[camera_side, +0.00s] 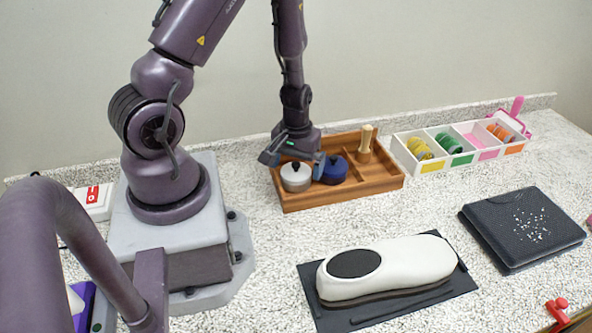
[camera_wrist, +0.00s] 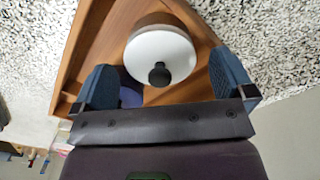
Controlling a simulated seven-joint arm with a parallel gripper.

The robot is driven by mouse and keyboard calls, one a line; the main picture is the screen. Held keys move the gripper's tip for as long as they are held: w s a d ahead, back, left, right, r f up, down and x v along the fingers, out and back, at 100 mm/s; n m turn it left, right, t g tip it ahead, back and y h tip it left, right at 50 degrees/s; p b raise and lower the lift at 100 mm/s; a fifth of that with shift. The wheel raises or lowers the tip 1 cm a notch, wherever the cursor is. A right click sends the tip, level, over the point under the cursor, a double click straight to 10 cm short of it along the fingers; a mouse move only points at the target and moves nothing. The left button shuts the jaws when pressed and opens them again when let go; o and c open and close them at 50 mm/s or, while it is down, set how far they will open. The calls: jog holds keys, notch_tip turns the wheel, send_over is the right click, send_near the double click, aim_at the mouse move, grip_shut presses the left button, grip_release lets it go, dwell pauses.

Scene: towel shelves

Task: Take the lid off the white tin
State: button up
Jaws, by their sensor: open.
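The white tin (camera_side: 296,181) stands upright in the left part of a wooden tray (camera_side: 377,188), with its pale lid on. The lid (camera_wrist: 160,47) has a black knob (camera_wrist: 160,75) at its centre. My gripper (camera_side: 293,160) is open and empty, just above the tin. In the wrist view my gripper (camera_wrist: 165,85) has one blue finger to each side of the lid's near part, with gaps between. A blue tin (camera_side: 335,172) with a dark knob stands close beside the white one; the left finger partly hides it in the wrist view.
A wooden peg-shaped piece (camera_side: 365,143) stands in the tray's right part. A white divided box (camera_side: 446,160) with coloured items lies to the right. A white shoe-like object (camera_side: 400,265) on a black mat and a dark folded cloth (camera_side: 522,228) lie in front.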

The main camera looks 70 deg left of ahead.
aim_at(296, 164)
jog(key=shift+c, duration=0.5)
jog(key=c, duration=0.8)
jog(key=shift+c, duration=0.2)
jog(key=shift+r, duration=0.1)
notch_tip(296, 164, up, 10)
jog(key=shift+f, duration=0.25)
jog(key=shift+r, duration=0.25)
jog(key=w+d+r+m, duration=0.2)
jog(key=w+d+m, duration=0.3)
jog(key=d, duration=0.2)
jog(key=w+d+r+m, duration=0.2)
jog(key=w+d+m, duration=0.3)
jog(key=w+d, duration=0.1)
jog(key=shift+d+r, duration=0.35)
jog(key=shift+d, duration=0.4)
